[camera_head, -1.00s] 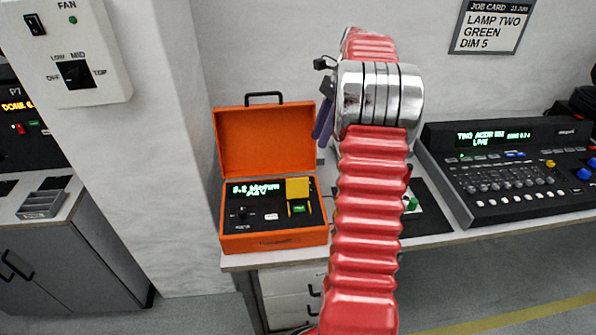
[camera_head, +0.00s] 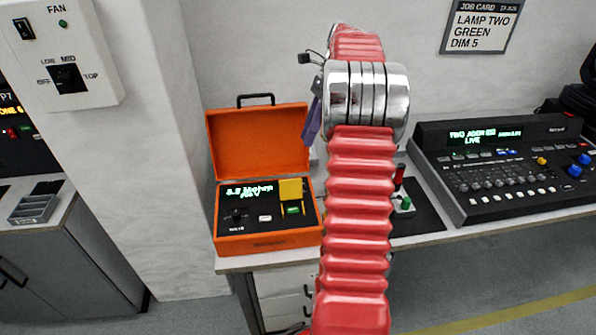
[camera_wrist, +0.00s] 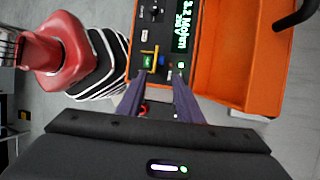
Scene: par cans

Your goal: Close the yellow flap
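The yellow flap (camera_head: 291,189) is on the black panel of an orange case (camera_head: 268,241). It stands raised, with a green button (camera_head: 293,210) showing below it. In the wrist view the flap shows as a yellow frame (camera_wrist: 149,53) edge-on near the green button (camera_wrist: 147,61). My gripper (camera_wrist: 158,88) has its two purple fingers spread apart with nothing held between them. The fingers reach toward the panel near the flap; I cannot tell whether they touch anything. In the head view my arm hides most of the gripper.
The case's orange lid (camera_head: 258,143) stands open behind the panel. A mixing desk (camera_head: 505,170) is at the right of the bench. A dark mat with a red and green item (camera_head: 404,204) lies beside my arm. A fan control box (camera_head: 66,58) hangs at the left.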

